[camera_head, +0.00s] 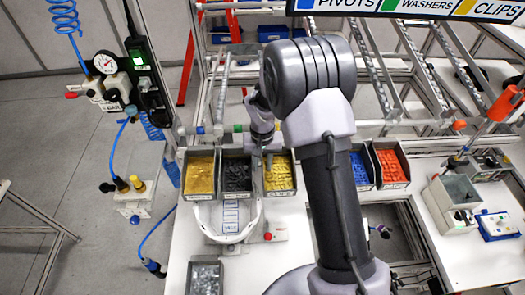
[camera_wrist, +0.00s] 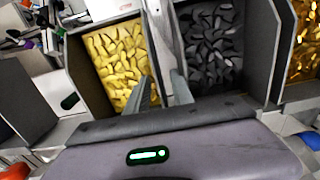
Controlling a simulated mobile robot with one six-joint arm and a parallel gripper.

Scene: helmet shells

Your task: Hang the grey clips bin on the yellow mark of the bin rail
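A bin of dark grey pieces (camera_head: 237,194) stands in the row on the bench, between a bin of gold pieces (camera_head: 199,195) and a bin of yellow pieces (camera_head: 281,193). In the wrist view the dark grey pieces (camera_wrist: 215,40) lie right of the yellow ones. My gripper (camera_head: 266,158) is low over the adjoining sides of these two bins. Its fingers (camera_wrist: 161,88) look apart, one on each side of the bin-wall area; contact is unclear.
A smaller bin of lighter grey pieces (camera_head: 205,278) stands at the bench's front left. A white curved frame (camera_head: 230,235) lies before the row. Blue (camera_head: 362,187) and red (camera_head: 394,184) bins stand right of my arm. An overhead sign (camera_head: 420,8) reads pivots, washers, clips.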

